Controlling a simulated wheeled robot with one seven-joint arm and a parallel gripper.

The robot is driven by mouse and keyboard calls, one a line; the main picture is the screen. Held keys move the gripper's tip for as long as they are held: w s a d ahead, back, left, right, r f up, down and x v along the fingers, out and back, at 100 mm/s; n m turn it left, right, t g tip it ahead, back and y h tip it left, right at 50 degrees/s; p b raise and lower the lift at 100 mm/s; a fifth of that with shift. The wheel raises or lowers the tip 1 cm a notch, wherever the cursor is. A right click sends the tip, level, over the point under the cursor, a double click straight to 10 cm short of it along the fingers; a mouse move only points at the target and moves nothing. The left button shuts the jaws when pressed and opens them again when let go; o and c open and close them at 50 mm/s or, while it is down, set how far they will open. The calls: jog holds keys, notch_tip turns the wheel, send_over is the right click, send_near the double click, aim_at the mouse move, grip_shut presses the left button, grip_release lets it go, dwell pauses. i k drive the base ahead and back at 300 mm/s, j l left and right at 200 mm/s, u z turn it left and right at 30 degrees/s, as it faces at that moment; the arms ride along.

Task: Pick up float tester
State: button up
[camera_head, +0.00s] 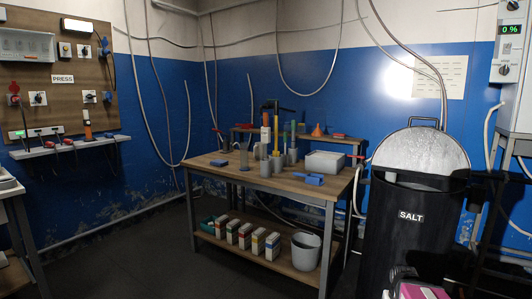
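I cannot tell for certain which object is the float tester. Several slim upright items stand on the wooden workbench (205,166), among them an orange-topped one (265,135) and a clear cylinder (243,157). Another upright orange item (87,132) stands on the wall shelf (70,146) at the left. These are small and dark, so their details are unclear.
Blue items (310,179) and a pale tray (325,161) lie on the bench. Several cartons (245,236) and a bucket (305,251) stand on its lower shelf. A black salt bin (408,245) stands to its right. The floor (120,255) at left is clear.

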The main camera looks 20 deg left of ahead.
aim_at(265, 131)
jog(key=u, duration=1.05)
